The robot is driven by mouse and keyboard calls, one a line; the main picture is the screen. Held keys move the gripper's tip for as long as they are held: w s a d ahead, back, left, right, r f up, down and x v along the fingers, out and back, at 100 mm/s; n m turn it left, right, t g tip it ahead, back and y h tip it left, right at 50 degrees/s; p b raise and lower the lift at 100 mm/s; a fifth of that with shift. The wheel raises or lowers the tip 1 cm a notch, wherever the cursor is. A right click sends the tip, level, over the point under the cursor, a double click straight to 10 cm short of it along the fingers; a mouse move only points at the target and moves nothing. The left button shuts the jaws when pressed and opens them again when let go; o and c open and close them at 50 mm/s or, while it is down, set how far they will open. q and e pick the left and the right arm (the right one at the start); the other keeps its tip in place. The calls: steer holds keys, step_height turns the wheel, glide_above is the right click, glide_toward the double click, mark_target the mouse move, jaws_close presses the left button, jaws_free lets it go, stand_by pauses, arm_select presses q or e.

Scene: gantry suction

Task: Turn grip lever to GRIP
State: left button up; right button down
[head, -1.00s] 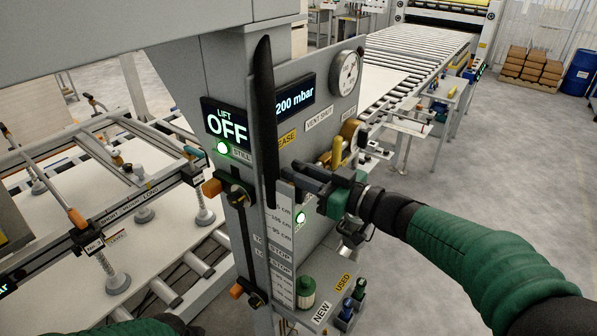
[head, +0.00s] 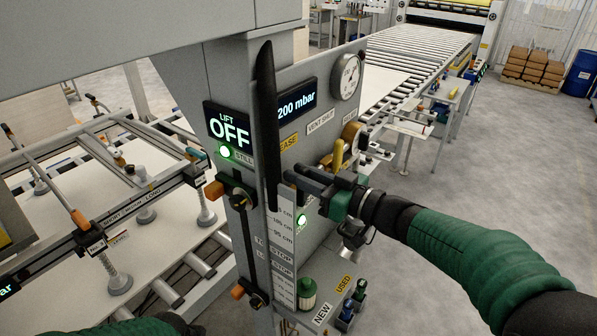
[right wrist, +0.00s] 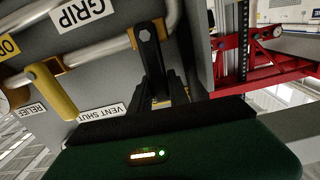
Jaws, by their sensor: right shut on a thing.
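The grip lever (right wrist: 149,39) is a dark lever on a brass pivot on the grey panel, seen in the right wrist view. A GRIP label (right wrist: 82,12) is beside it at the upper left. My right gripper (right wrist: 156,88) is shut on the lever's lower part, and the fingers cover much of it. In the head view my right gripper (head: 300,184) reaches in from the right to the panel (head: 293,105), where the lever is hidden. My left gripper is not in view; only a bit of green sleeve shows at the bottom left.
A tall black bar (head: 266,125) stands at the panel's near edge. A yellow lever (right wrist: 55,92) lies near the VENT SHUT and RELIEF labels. The displays read LIFT OFF (head: 229,131) and 200 mbar (head: 297,101). A small shelf (head: 325,310) with bottles is below.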

steer(key=m+p, duration=0.1)
steer(key=p, duration=0.1)
steer(key=w+d+m+p, duration=0.1)
steer(key=m+p, duration=0.1)
steer(key=p, duration=0.1)
steer(key=w+m+p, duration=0.1)
steer(key=p, duration=0.1)
steer(key=shift+w+d+f+m+p, duration=0.1)
steer(key=shift+d+m+p, duration=0.2)
steer(key=shift+d+p, duration=0.1)
steer(key=shift+w+d+f+m+p, duration=0.3)
steer(key=shift+f+m+p, duration=0.2)
steer(key=shift+m+p, duration=0.45)
steer(key=shift+w, duration=0.1)
steer(key=c, duration=1.5)
jaws_free()
steer(key=shift+o, duration=1)
steer(key=shift+d, duration=0.1)
steer(key=shift+o, duration=0.3)
steer(key=shift+d, duration=0.2)
